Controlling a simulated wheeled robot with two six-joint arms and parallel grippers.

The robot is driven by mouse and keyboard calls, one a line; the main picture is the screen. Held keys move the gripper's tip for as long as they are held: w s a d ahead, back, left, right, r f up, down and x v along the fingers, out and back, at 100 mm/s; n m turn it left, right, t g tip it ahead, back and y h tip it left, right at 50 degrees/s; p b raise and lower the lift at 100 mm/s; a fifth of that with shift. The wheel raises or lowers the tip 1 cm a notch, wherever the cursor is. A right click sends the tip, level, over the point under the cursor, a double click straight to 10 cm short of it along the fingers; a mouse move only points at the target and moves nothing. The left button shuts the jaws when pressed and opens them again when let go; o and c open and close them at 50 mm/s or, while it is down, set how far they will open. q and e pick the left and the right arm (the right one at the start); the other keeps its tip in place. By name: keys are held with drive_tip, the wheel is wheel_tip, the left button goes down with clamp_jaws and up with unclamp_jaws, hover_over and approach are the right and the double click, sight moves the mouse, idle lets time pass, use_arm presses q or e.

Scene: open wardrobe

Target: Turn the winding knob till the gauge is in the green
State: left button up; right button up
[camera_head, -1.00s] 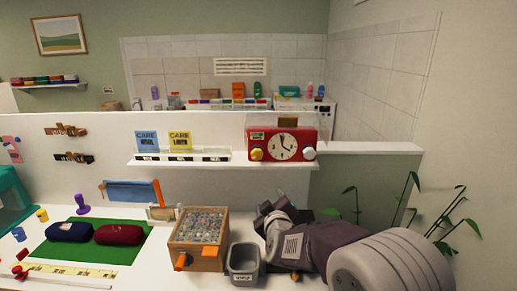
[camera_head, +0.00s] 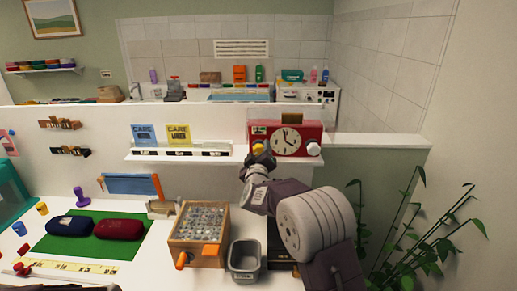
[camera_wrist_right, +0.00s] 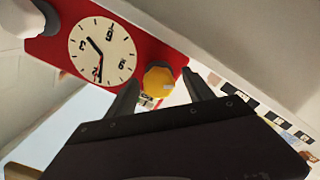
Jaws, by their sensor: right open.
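A red clock (camera_head: 308,131) with a white dial stands on the wall shelf, with a yellow knob (camera_head: 257,149) at its lower left and a white knob (camera_head: 313,149) at its lower right. I cannot tell by label which is the winding knob. A small panel (camera_head: 259,130) with some green sits above the yellow knob; its reading is too small to make out. My right gripper (camera_head: 260,158) is open at the yellow knob and partly covers it. In the right wrist view the yellow knob (camera_wrist_right: 159,81) shows between the open fingertips; contact is unclear. My left gripper is out of view.
The shelf (camera_head: 220,158) also holds a blue card (camera_head: 144,135) and a yellow card (camera_head: 179,134). Below are a wooden box (camera_head: 192,250) with orange parts and a grey bin (camera_head: 244,262). A plant (camera_head: 430,230) stands at the right.

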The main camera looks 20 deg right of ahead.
drive_tip(key=shift+w+d+r, duration=0.1)
drive_tip(key=shift+w+r, duration=0.05)
drive_tip(key=shift+w, duration=0.1)
drive_tip(key=shift+w, duration=0.1)
clamp_jaws()
drive_tip(key=shift+f+m, duration=0.2)
drive_tip(key=shift+m, duration=0.2)
